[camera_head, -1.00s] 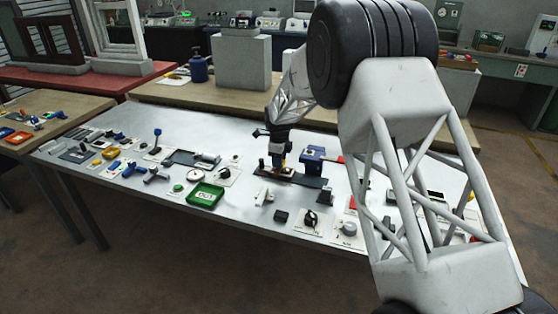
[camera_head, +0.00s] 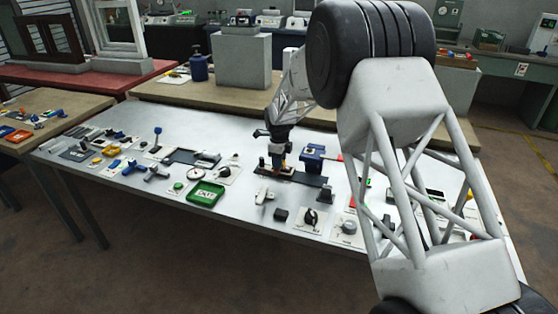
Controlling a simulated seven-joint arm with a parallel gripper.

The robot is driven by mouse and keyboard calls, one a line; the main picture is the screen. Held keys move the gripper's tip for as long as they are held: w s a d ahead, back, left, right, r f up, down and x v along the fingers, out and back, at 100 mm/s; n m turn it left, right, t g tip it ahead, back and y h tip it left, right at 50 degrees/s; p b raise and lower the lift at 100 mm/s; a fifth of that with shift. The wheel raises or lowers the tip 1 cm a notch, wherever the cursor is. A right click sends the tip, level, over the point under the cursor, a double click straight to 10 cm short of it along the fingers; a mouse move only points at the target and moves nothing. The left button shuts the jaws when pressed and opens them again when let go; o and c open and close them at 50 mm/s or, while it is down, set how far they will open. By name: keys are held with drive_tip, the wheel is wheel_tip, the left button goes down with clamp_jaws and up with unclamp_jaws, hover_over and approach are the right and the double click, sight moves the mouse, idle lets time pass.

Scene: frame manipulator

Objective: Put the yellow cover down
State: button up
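My gripper (camera_head: 277,160) points down over a dark flat plate (camera_head: 306,180) near the middle of the metal table. A small yellow-orange patch shows at the fingertips, just above or on the plate. It may be the yellow cover, but it is too small and too hidden for me to tell its shape. I cannot tell whether the fingers are closed on it or whether it touches the plate.
A blue block (camera_head: 313,154) stands close to the right of my gripper. A green tray (camera_head: 206,193) and a dark knob on a white card (camera_head: 311,217) lie nearer the front edge. Several small parts crowd the table's left side. My arm hides much of the right side.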

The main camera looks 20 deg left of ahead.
drive_tip(key=o, duration=0.4)
drive_tip(key=shift+s+d+f, duration=0.1)
drive_tip(key=shift+f, duration=0.3)
drive_tip(key=shift+c, duration=0.2)
wheel_tip(320, 180, up, 14)
drive_tip(key=shift+f, duration=0.15)
idle(0.3)
idle(0.5)
